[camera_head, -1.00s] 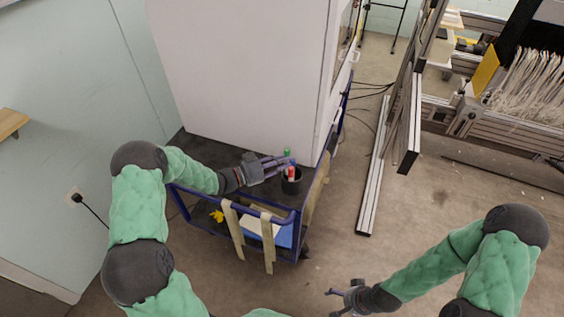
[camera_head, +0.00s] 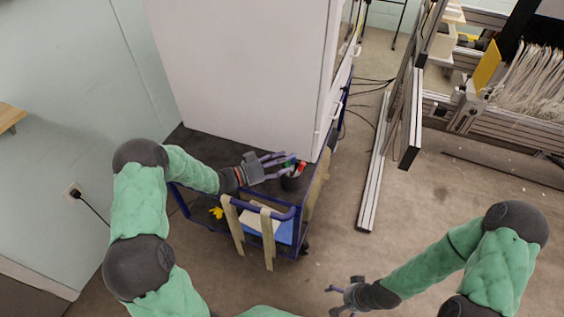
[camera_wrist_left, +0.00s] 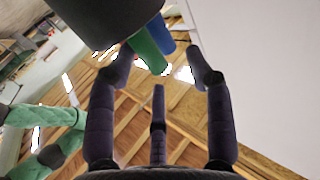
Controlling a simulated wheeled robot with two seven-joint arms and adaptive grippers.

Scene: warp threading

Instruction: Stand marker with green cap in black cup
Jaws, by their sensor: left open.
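The black cup (camera_head: 292,184) is on the dark cart top in the head view and looks tilted. A red marker end (camera_head: 301,167) leans right at its rim. A green cap (camera_head: 290,161) shows beside it, near my left fingertips. In the left wrist view the cup (camera_wrist_left: 105,18) fills the top, with the green cap (camera_wrist_left: 147,52) and a blue marker end (camera_wrist_left: 160,34) projecting at its rim. My left gripper (camera_head: 283,166) is open, its fingertips on either side of the green cap without a visible grip. My right gripper (camera_head: 334,300) is open and empty, far from the cup.
A large white cabinet (camera_head: 245,70) stands behind the cup on the blue-framed cart (camera_head: 270,210). Wooden pieces (camera_head: 233,228) hang at the cart's front. A metal rail (camera_head: 375,165) lies on the floor to the right. The floor around my right gripper is clear.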

